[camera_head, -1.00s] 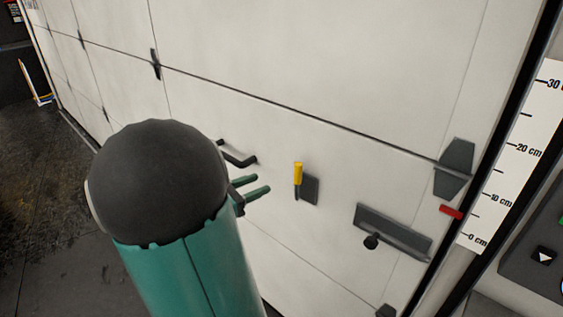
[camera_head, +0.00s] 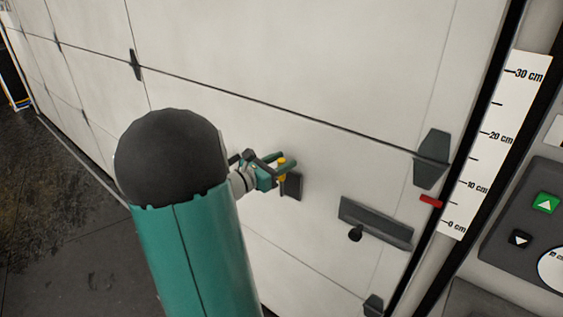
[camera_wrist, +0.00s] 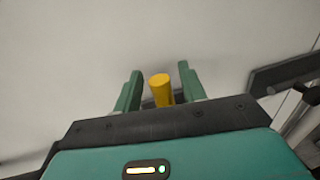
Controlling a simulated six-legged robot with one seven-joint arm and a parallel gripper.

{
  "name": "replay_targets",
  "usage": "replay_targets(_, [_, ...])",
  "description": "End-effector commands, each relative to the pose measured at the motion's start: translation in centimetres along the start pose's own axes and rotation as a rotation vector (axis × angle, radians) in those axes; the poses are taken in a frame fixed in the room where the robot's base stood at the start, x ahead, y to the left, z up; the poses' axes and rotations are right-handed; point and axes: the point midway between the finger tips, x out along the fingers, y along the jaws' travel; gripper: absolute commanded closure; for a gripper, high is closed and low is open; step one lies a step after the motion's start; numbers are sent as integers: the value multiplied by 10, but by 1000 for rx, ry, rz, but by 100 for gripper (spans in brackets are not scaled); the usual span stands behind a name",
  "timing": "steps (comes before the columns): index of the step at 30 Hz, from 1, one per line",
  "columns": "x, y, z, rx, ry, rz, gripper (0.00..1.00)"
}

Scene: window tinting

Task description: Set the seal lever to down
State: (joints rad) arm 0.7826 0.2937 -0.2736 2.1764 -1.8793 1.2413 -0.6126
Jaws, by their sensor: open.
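The seal lever is a yellow handle (camera_head: 282,163) on a dark plate (camera_head: 292,186) on the white sectional door. In the head view its yellow end points up, and my gripper (camera_head: 280,168) partly covers it. In the wrist view the yellow handle (camera_wrist: 161,90) stands between the two green fingers of my gripper (camera_wrist: 158,88). The fingers are open, one on each side of it, with a visible gap at the left finger. The right finger is close to the handle; I cannot tell if it touches. The lever's lower part is hidden.
A grey bar with a black knob (camera_head: 375,222) is right of the lever. A ruler strip (camera_head: 497,140) with a red marker (camera_head: 431,201) and a button panel (camera_head: 530,230) stand at the right. A dark bar (camera_wrist: 285,75) shows in the wrist view.

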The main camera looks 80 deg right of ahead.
Motion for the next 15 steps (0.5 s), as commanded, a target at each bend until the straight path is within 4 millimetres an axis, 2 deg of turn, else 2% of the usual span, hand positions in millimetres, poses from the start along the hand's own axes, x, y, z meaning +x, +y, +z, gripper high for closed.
replay_targets(8, [3,0,0,0,0,0,59])
replay_targets(15, [2,0,0,0,0,0,100])
